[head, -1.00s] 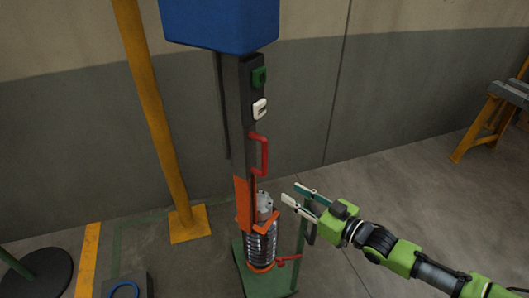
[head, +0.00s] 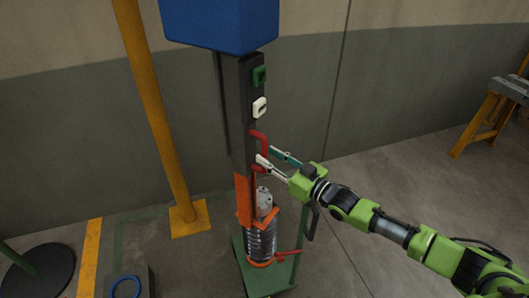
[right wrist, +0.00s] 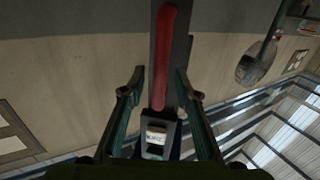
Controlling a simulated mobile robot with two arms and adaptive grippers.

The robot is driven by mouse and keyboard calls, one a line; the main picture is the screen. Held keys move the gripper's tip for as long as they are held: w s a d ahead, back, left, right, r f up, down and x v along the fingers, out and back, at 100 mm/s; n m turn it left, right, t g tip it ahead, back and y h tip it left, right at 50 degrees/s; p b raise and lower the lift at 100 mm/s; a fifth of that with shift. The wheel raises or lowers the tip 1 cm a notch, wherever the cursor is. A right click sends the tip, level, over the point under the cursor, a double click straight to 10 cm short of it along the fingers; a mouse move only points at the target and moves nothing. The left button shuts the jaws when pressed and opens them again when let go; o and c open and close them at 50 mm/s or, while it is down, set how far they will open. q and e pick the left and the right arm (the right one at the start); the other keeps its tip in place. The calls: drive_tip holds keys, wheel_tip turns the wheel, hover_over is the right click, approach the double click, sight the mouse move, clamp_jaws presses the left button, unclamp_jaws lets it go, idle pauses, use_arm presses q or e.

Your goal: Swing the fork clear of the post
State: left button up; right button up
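A dark grey post (head: 238,117) stands upright under a blue box (head: 220,22). A red handle (head: 264,139) is on its right side, above an orange part (head: 243,198) low on the post. I cannot tell for certain which part is the fork. My right gripper (head: 265,155) is open at the lower part of the red handle. In the right wrist view the red handle (right wrist: 164,60) lies between the two spread fingers, with a gap on each side. The fingers partly hide the handle in the head view. My left gripper is not in view.
A silver ribbed cylinder (head: 261,240) stands on a green base (head: 240,262), with a small red lever (head: 286,253) beside it. A green piece (head: 259,76) and a white piece (head: 260,107) are on the post. A yellow pole (head: 155,110) stands to the left.

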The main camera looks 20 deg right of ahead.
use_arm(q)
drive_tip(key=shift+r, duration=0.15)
use_arm(e)
drive_tip(key=shift+x, duration=1.3)
clamp_jaws()
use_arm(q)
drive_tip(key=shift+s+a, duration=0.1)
